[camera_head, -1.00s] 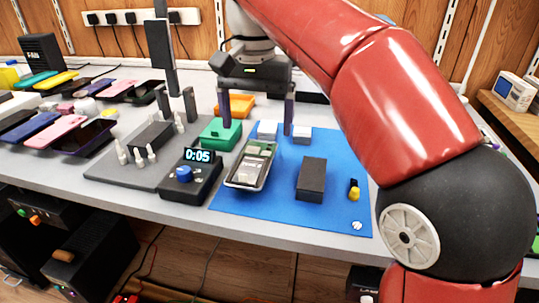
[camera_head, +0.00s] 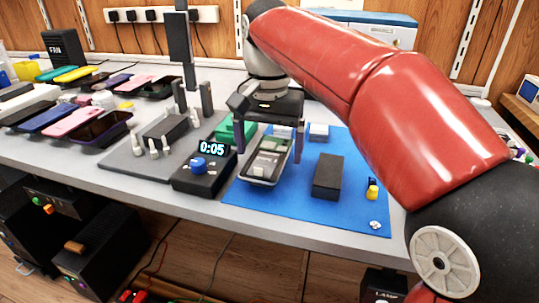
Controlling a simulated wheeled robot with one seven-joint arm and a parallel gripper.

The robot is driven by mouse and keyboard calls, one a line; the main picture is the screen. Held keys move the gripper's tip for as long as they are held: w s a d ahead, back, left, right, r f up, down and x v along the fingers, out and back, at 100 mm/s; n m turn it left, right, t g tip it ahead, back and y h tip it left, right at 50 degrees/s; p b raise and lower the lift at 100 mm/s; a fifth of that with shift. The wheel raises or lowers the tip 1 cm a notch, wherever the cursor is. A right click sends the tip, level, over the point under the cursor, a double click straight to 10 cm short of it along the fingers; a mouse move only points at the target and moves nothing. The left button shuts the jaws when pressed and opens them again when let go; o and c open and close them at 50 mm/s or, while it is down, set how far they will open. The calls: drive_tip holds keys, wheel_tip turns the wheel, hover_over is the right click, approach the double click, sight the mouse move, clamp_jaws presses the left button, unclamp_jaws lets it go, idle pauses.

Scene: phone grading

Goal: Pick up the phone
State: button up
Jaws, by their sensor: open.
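One phone (camera_head: 263,172), its casing showing a grey-green inner face, lies on the blue mat (camera_head: 335,212) near the mat's left edge. My gripper (camera_head: 269,158) is open above it, one dark finger on each side of the phone. I cannot tell whether the fingers touch it. Several other phones, including a pink one (camera_head: 73,122), lie in rows at the left of the table.
A black timer box (camera_head: 203,172) reading 0:05 stands left of the phone. A dark block (camera_head: 328,177) lies to its right, and a small yellow-and-black item (camera_head: 372,188) lies farther right. A green box (camera_head: 229,130) sits behind the timer.

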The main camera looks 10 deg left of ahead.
drive_tip(key=shift+f, duration=0.25)
idle(0.3)
drive_tip(key=c, duration=1.1)
drive_tip(key=shift+r, duration=0.1)
